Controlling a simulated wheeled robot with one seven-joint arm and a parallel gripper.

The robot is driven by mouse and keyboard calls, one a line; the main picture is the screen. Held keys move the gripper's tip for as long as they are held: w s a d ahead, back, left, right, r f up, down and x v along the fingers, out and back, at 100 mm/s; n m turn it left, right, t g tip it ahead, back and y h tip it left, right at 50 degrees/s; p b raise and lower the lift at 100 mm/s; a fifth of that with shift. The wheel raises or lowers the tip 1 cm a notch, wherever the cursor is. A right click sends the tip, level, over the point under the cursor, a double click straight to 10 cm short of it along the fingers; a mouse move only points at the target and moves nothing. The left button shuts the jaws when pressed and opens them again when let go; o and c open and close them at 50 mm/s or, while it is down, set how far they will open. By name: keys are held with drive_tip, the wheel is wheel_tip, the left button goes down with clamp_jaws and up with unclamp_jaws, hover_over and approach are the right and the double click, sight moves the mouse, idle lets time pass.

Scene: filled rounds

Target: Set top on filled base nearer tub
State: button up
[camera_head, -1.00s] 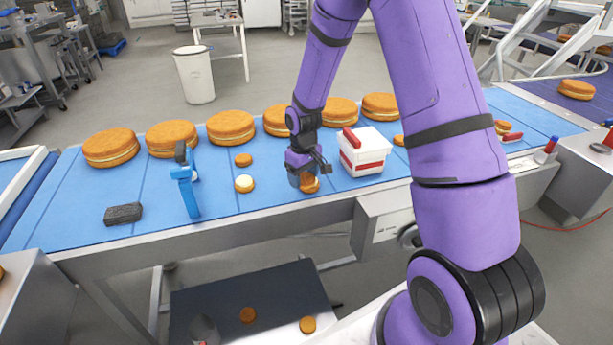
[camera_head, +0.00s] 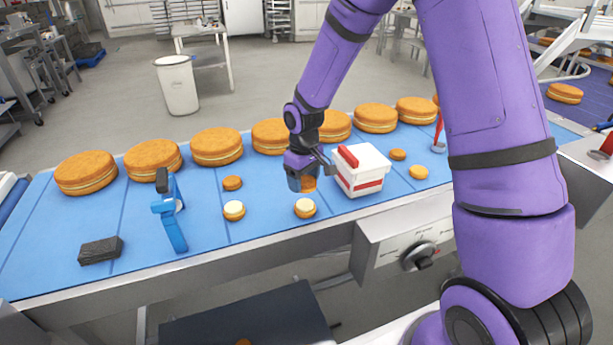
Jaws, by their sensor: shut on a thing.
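My gripper (camera_head: 303,178) is shut on a small orange-brown round top (camera_head: 309,184), mostly hidden by the fingers. A filled base (camera_head: 305,208) with pale cream on it lies just below the held top in the picture; a gap shows between them, its depth unclear. The tub (camera_head: 361,174) is a white box with a red band and a red piece on its lid, just right of my gripper. Another cream-topped filled base (camera_head: 234,211) lies farther left, away from the tub. A loose top (camera_head: 232,183) lies behind it.
Several large round cakes (camera_head: 217,147) line the back of the blue belt (camera_head: 120,222). A blue upright tool (camera_head: 171,212) and a dark block (camera_head: 100,250) are at left. Two small rounds (camera_head: 397,154) (camera_head: 418,172) and a red-handled tool (camera_head: 439,135) are right of the tub.

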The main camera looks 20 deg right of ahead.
sight(304, 204)
drive_tip(key=shift+f, duration=2.3)
drive_tip(key=shift+f, duration=0.8)
drive_tip(key=o, duration=0.9)
drive_tip(key=shift+c, duration=0.2)
drive_tip(key=shift+r, duration=0.1)
drive_tip(key=shift+r, duration=3.4)
